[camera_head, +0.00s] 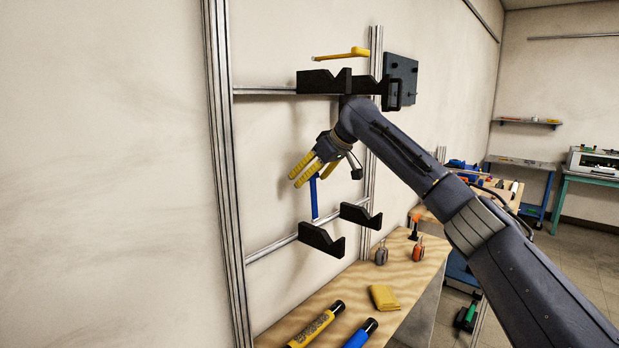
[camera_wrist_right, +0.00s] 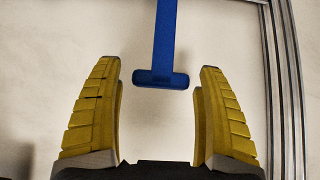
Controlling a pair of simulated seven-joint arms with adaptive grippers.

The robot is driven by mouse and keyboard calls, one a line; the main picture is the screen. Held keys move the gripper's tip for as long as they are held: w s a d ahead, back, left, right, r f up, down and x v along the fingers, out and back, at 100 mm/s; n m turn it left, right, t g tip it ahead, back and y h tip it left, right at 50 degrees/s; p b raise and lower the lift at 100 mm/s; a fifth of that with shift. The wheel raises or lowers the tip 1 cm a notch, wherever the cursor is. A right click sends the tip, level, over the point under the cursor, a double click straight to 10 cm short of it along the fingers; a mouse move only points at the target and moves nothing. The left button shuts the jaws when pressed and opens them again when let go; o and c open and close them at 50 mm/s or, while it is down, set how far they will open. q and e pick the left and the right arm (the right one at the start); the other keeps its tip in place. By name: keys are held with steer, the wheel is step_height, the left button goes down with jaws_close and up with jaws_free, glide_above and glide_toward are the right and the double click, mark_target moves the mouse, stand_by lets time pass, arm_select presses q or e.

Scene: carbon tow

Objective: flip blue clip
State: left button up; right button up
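The blue clip (camera_head: 314,200) is a thin upright bar below my right gripper in the head view, by the metal frame above the lower black brackets. In the right wrist view, the blue clip (camera_wrist_right: 166,38) comes down from the top edge and ends in a short crossbar. My right gripper (camera_head: 309,177) has yellow fingers and is open. In the wrist view the crossbar lies between the fingertips of the right gripper (camera_wrist_right: 159,72), with a gap on both sides. I cannot tell its depth relative to the fingers. My left gripper is not in view.
Black notched brackets sit on the upper rail (camera_head: 325,82) and lower rail (camera_head: 321,240). A yellow clip (camera_head: 343,54) is above the upper brackets. The wooden bench (camera_head: 409,272) below holds a yellow block (camera_head: 384,297), yellow and blue tubes and small tools. Metal uprights (camera_head: 228,170) flank the rails.

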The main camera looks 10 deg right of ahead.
steer(key=v, duration=1.2)
steer(key=shift+f, duration=0.1)
stand_by(0.4)
